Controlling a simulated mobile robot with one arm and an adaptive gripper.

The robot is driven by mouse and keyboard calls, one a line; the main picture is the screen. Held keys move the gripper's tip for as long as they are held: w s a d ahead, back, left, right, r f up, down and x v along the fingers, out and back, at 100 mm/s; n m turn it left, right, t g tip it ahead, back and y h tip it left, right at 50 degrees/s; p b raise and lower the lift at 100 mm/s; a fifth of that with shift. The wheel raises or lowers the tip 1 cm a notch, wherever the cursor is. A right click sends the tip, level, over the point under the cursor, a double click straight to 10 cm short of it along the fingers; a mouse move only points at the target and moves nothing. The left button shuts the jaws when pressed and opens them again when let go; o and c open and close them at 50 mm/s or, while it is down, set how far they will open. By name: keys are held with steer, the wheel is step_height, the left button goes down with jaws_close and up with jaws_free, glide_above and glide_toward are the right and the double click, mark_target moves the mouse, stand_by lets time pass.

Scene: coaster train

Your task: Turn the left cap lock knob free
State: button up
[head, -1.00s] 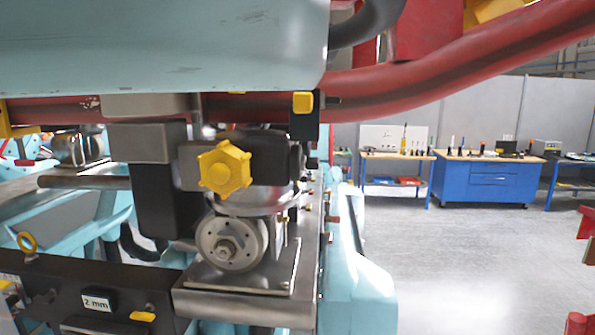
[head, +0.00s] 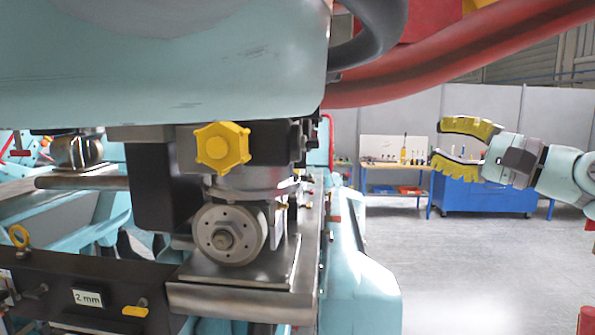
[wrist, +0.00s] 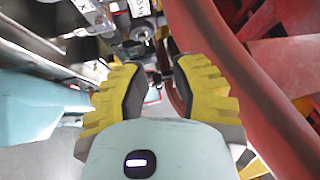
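The yellow lobed knob (head: 222,147) sits on the front of a dark grey block under the teal car body, left of centre in the head view. I cannot tell from the label-free view whether it is the left cap lock knob. My gripper (head: 440,147) is at the right in the head view, pointing left, with its yellow-padded fingers spread and nothing between them. It is well apart from the knob. In the wrist view my gripper (wrist: 160,75) also shows open and empty. The knob cannot be made out there.
A steel wheel (head: 230,235) sits below the knob on a metal plate. The teal car body (head: 160,60) hangs above. Red track tubes (head: 450,55) cross the upper right. A "2 mm" label (head: 88,298) is at lower left. A blue workbench (head: 485,200) stands behind, with open floor before it.

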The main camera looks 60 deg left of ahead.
mark_target(319, 140)
steer(key=s+n+g+h, duration=0.3)
steer(key=s+g, duration=0.1)
steer(key=s, duration=0.3)
steer(key=shift+f+p+x, duration=0.15)
steer(key=shift+p+x, duration=1.95)
steer(key=shift+x, duration=0.4)
steer(key=shift+f+p+x, duration=0.2)
steer(key=shift+p+x, duration=1.9)
steer(key=shift+x, duration=0.35)
steer(key=shift+f+p+x, duration=0.15)
steer(key=shift+p+x, duration=1.95)
steer(key=shift+x, duration=0.4)
steer(key=shift+s, duration=0.15)
steer(key=shift+d, duration=0.1)
jaws_close()
